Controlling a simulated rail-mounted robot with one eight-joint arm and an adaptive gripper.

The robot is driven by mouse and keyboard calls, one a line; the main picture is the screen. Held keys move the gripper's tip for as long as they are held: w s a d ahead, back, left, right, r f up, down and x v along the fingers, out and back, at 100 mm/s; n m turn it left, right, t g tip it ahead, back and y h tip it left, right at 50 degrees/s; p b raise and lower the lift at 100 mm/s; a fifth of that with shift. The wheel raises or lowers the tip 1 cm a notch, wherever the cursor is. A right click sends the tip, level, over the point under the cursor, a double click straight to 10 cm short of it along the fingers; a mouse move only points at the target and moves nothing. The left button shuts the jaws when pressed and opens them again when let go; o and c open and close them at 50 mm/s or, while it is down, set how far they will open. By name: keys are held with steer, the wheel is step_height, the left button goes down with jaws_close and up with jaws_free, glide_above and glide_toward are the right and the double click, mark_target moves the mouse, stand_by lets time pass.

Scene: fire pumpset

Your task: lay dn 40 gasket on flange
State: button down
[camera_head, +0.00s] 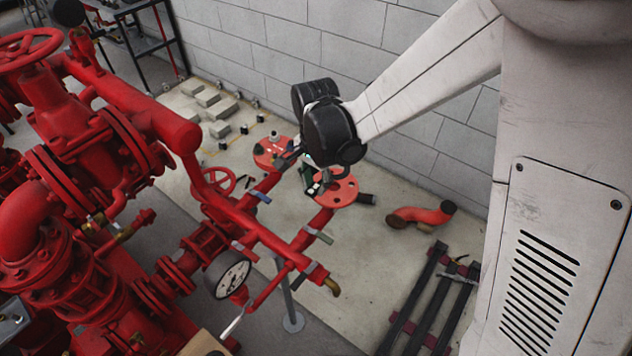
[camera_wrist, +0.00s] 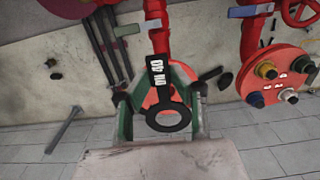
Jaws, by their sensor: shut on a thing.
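The DN 40 gasket (camera_wrist: 160,82) is a black ring with a long tab marked "DN 40" in white. In the wrist view it lies between the green fingers of my gripper (camera_wrist: 162,100), which is shut on it. In the head view my gripper (camera_head: 312,178) is at the left edge of the right-hand red flange (camera_head: 342,190), which has bolt holes. The gasket is hard to make out there.
A second red flange (camera_head: 270,152) with several fittings stands to the left; it also shows in the wrist view (camera_wrist: 280,75). A pressure gauge (camera_head: 228,274) and red piping fill the left. A red elbow pipe (camera_head: 422,215) and a dark rack (camera_head: 430,300) are on the floor to the right.

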steer(key=shift+f+b, duration=0.15)
steer(key=shift+b, duration=0.25)
steer(key=shift+f+b, duration=2.45)
steer(key=shift+f, duration=0.35)
steer(key=shift+f+b, duration=0.55)
steer(key=shift+b, duration=0.1)
steer(key=c, duration=1.4)
jaws_free()
steer(key=shift+c, duration=0.2)
step_height(320, 180, up, 12)
steer(key=shift+s, duration=0.1)
